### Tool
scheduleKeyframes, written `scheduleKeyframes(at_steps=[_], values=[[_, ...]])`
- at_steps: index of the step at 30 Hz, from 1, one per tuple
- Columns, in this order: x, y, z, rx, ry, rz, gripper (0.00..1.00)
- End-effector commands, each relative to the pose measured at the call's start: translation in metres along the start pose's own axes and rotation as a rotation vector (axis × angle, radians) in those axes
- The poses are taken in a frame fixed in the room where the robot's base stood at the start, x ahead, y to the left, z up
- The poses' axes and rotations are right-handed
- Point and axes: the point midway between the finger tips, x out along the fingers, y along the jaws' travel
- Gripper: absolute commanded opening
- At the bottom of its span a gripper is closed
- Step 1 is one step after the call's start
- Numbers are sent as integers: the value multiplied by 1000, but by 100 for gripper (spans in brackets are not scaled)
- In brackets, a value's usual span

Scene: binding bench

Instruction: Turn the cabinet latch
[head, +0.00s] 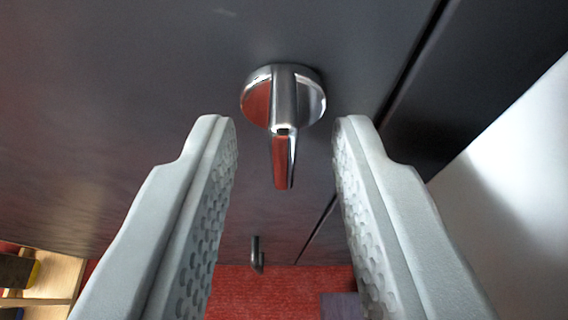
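The cabinet latch (284,98) is a shiny metal knob with a round base and a narrow lever. It sits on the dark cabinet face (150,110) in the upper middle of the head view. Its lever points down in the picture. My gripper (285,130) is open and empty. Its two grey textured fingers stand one to each side of the latch lever, with clear gaps on both sides. No contact with the latch shows.
A small dark hook-shaped handle (257,256) shows lower on the cabinet. Red flooring (270,290) lies below. A wooden shelf piece (55,280) is at the lower left. A pale grey surface (515,190) is at the right, beyond a dark seam.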

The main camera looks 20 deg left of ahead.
Motion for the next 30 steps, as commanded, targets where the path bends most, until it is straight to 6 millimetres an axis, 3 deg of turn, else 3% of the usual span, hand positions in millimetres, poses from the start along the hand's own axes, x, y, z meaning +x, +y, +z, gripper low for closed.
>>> scheduleKeyframes(at_steps=[11,30], values=[[-9,0,0,0,1,1,29],[-130,1,0,0,1,3,29]])
